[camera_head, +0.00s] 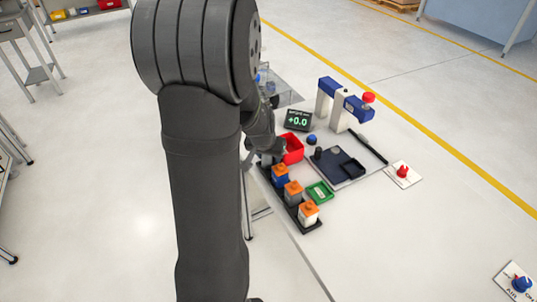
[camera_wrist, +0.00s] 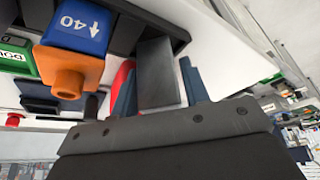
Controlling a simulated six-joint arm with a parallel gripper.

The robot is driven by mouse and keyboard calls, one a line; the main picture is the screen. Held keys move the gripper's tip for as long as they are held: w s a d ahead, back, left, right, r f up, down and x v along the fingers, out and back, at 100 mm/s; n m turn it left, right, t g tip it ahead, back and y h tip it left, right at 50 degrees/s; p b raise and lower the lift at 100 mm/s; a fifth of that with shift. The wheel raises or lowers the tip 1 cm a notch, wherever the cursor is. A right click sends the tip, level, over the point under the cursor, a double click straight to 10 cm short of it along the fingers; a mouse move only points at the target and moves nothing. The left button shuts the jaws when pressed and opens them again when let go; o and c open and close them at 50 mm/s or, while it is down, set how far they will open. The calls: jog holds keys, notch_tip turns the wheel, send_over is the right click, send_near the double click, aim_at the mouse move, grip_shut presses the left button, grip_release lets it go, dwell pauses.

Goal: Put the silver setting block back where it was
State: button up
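A plain grey block (camera_wrist: 158,75) with a metallic look, seemingly the silver setting block, is between the fingers of my gripper (camera_wrist: 158,88) in the wrist view. The fingers appear to press on both its sides. Its far end meets the dark rack (camera_wrist: 125,28), beside the blue block marked 40 (camera_wrist: 75,30); I cannot tell whether it is fully seated. In the head view my gripper (camera_head: 268,148) is at the far end of the rack (camera_head: 314,227), mostly hidden behind my arm. The held block is not clear there.
The rack also holds a blue block (camera_head: 281,180), a grey one (camera_head: 293,198) and a white one (camera_head: 308,219), with orange tops. A red tray (camera_head: 293,149) stands close to my gripper. A green tray (camera_head: 320,192) and a dark scale plate (camera_head: 330,163) lie to the right.

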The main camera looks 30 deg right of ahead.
jog(key=shift+r, duration=0.35)
jog(key=v, duration=1.1)
jog(key=shift+s+a+r, duration=0.15)
jog(key=shift+r, duration=0.1)
jog(key=x, duration=1.2)
jog(key=shift+f, duration=0.2)
jog(key=shift+r, duration=0.2)
